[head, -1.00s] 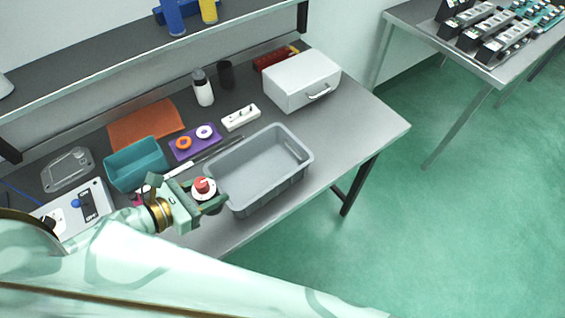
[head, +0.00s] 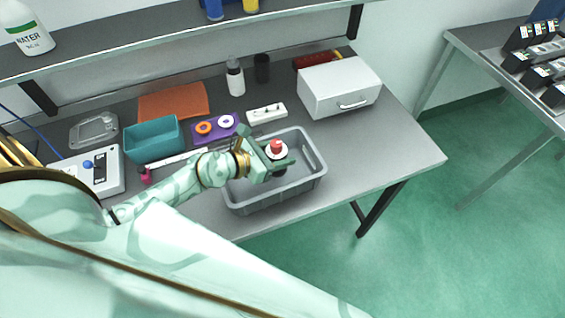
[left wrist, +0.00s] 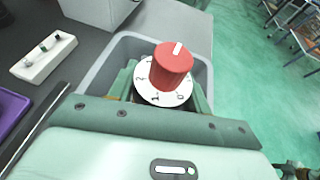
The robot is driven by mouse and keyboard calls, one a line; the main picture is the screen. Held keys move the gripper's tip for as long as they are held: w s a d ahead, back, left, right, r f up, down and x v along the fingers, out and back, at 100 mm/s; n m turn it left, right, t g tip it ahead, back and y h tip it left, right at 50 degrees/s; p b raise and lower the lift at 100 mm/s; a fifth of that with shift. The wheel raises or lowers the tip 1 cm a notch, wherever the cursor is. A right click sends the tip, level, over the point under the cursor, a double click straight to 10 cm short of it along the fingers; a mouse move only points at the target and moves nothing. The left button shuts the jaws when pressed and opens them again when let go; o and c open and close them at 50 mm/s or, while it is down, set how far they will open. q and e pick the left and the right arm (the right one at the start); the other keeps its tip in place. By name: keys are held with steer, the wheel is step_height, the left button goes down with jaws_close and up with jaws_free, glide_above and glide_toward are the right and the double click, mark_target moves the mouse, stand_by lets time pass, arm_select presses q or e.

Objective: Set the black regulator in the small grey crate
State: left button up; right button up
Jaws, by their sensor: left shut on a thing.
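The small grey crate (head: 282,194) stands open near the front edge of the bench. My left gripper (head: 281,164) is over the crate and shut on the regulator (head: 277,147), which shows a red knob and a white dial. In the left wrist view the regulator's knob (left wrist: 172,66) stands up between the fingers, with numbers on the dial. The regulator's body is mostly hidden by the fingers, with a dark part showing below. The crate's rim (left wrist: 98,65) shows behind it. I cannot tell the exact height above the crate floor.
A white case (head: 338,90) stands behind right. The bench to the crate's right (head: 385,150) is clear.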

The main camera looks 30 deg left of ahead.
arm_select(q)
steer(key=shift+w+f, duration=0.35)
steer(key=shift+f, duration=0.2)
steer(key=f+b, duration=0.1)
steer(key=f, duration=0.1)
steer(key=f+b, duration=0.1)
steer(key=b, duration=0.1)
steer(key=shift+w+d+f, duration=0.1)
steer(key=shift+w+f, duration=0.1)
steer(key=shift+f, duration=0.15)
steer(key=shift+r, duration=0.2)
steer(key=shift+f, duration=0.2)
steer(key=o, duration=1.2)
steer(key=shift+c, duration=0.2)
